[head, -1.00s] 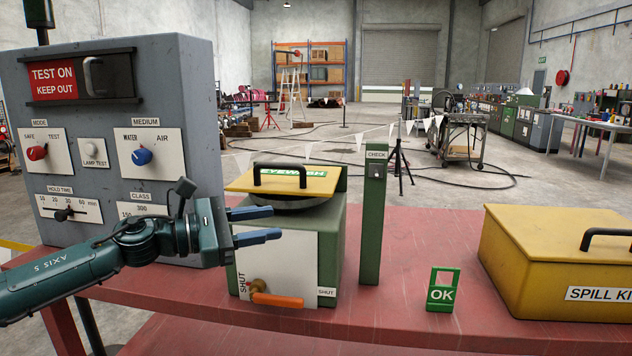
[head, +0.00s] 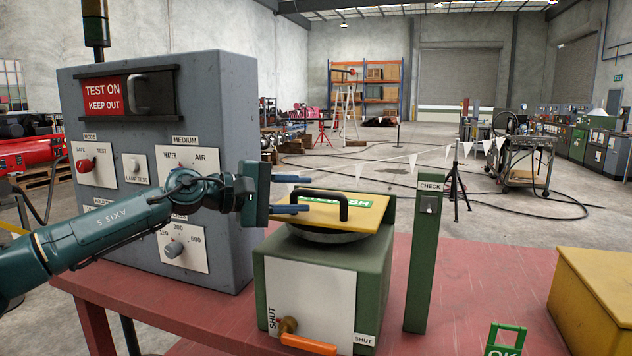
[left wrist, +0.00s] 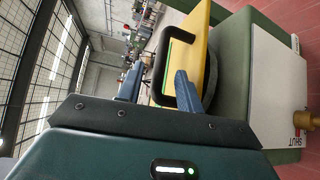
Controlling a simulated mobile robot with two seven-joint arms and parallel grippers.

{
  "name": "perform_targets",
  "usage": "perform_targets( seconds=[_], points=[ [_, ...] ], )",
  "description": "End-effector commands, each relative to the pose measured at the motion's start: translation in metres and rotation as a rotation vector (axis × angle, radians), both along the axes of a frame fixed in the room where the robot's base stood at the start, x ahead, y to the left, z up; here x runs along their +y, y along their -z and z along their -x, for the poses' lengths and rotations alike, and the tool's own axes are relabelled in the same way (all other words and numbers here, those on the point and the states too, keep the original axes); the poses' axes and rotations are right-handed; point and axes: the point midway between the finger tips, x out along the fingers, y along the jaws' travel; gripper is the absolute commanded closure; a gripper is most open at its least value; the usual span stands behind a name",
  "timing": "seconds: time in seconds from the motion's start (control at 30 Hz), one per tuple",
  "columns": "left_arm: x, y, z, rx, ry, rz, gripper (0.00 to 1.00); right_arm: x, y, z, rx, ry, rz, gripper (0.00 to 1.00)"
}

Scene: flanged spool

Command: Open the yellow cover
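The yellow cover (head: 365,215) lies flat over a dark round bowl on top of the green eyewash box (head: 375,275). It carries a black bar handle (head: 318,192) and a green label that is partly hidden. My left gripper (head: 292,194) is open, its two blue fingers pointing right at the left end of the handle. My right gripper is not in view.
The grey test panel (head: 225,100) stands close behind my left arm. A green CHECK post (head: 422,260) stands right of the box. An orange lever (head: 308,344) sticks out at the box's front. A green OK tag (head: 505,340) and a yellow case (head: 595,300) are farther right on the red table (head: 480,270).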

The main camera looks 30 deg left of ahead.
Motion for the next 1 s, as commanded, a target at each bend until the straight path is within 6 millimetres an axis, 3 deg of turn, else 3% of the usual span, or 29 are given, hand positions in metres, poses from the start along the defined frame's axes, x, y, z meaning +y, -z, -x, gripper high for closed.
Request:
perform_targets(
  seconds=[0.23, 0.63, 1.0],
  points=[
    [-0.018, 0.003, -0.029, 0.000, 0.000, 0.001, 0.64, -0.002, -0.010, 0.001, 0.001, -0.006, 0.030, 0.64],
    [-0.021, 0.006, -0.034, -0.001, -0.001, 0.000, 0.64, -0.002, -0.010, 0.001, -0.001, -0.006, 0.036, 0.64],
    [-0.021, 0.006, -0.034, 0.000, -0.001, 0.001, 0.94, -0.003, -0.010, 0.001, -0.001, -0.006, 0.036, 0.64]
  ],
)
